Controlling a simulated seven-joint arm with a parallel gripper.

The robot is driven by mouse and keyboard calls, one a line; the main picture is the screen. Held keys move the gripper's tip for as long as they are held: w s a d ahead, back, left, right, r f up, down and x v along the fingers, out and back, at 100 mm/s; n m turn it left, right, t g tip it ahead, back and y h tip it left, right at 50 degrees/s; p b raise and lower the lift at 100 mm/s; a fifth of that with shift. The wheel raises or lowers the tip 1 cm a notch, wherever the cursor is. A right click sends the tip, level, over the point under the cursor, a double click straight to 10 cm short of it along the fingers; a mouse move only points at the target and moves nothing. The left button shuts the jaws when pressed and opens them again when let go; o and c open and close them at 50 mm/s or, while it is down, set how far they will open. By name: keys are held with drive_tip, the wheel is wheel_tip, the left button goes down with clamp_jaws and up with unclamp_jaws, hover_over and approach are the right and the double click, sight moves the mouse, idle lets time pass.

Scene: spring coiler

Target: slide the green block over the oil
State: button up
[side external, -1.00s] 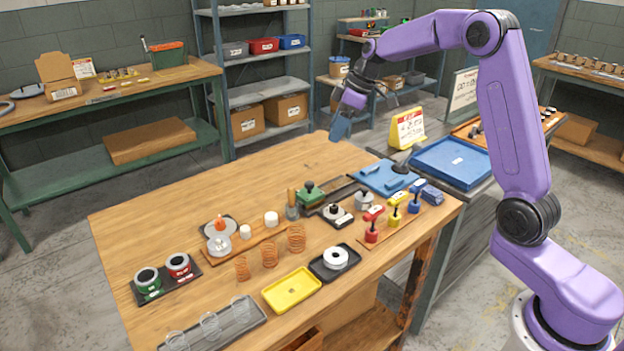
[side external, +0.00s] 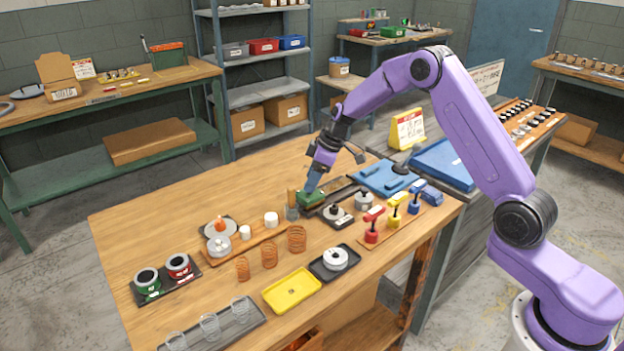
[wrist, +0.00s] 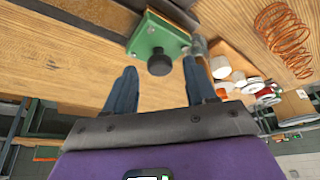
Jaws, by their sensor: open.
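The green block (side external: 310,198) sits at the near left end of a dark rail (side external: 343,188) on the wooden table. In the wrist view the green block (wrist: 150,32) has a black round knob (wrist: 159,62) on it. My gripper (side external: 313,181) is low over the block, pointing down. In the wrist view my gripper (wrist: 160,75) is open, with its two blue fingers apart and the knob between and just beyond their tips. Nothing is held. I cannot pick out the oil in either view.
A grey cylinder with a wooden handle (side external: 292,203) stands close left of the block. Round dark-based parts (side external: 336,215) stand in front. A blue tray (side external: 385,176) lies to the right. Copper springs (side external: 296,238) stand in front left. The table's back left is clear.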

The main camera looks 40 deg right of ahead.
drive_tip(key=shift+w+a+f, duration=0.1)
drive_tip(key=shift+a+f, duration=0.05)
drive_tip(key=shift+f, duration=0.2)
clamp_jaws()
drive_tip(key=d, duration=1.3)
drive_tip(key=shift+d, duration=0.25)
drive_tip(key=shift+c, duration=0.2)
unclamp_jaws()
drive_tip(key=shift+d, duration=0.1)
drive_tip(key=shift+o, duration=0.2)
drive_tip(key=shift+a, duration=0.2)
drive_tip(key=shift+r, duration=0.1)
